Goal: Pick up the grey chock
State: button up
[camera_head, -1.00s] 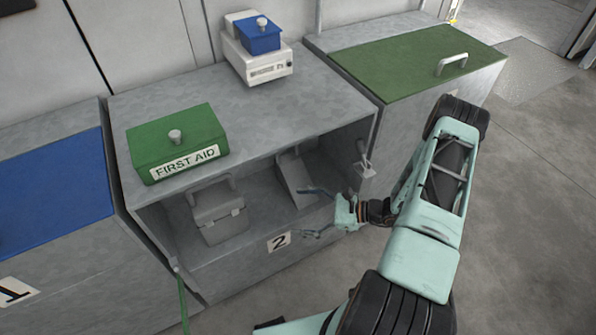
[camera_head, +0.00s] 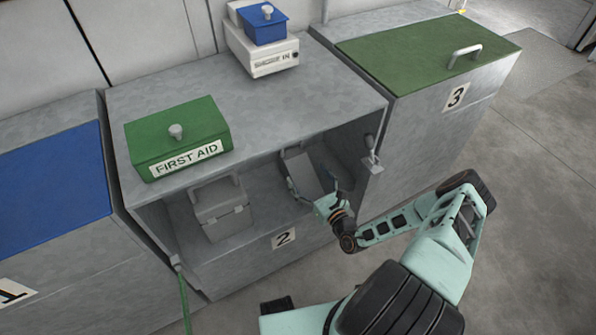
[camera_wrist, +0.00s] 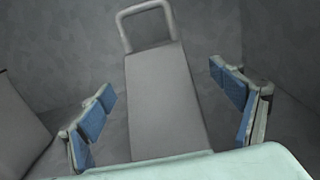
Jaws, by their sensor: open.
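The grey chock (camera_head: 308,170) stands inside the open-fronted compartment marked 2, toward its right side. It has a sloped face and a loop handle at its far end. In the wrist view the chock (camera_wrist: 163,100) lies between my two blue-padded fingers, its handle beyond them at the top. My gripper (camera_head: 311,188) is open at the compartment's front, its fingers on either side of the chock with a visible gap to each. The near end of the chock is hidden by my gripper's body in the wrist view.
A grey case with a handle (camera_head: 222,208) stands left of the chock in the same compartment (camera_head: 240,103). A green first aid box (camera_head: 178,135) and a white device with a blue box (camera_head: 262,55) sit on top. A lever (camera_head: 371,150) is at the compartment's right edge.

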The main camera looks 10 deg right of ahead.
aim_at(300, 166)
jog(key=x, duration=0.1)
jog(key=b+x, duration=0.1)
jog(key=x, duration=0.3)
jog(key=shift+w+a, duration=0.1)
jog(key=shift+a, duration=0.3)
jog(key=c, duration=2)
jog(key=shift+r, duration=0.15)
jog(key=shift+c, duration=0.4)
jog(key=shift+r, duration=0.1)
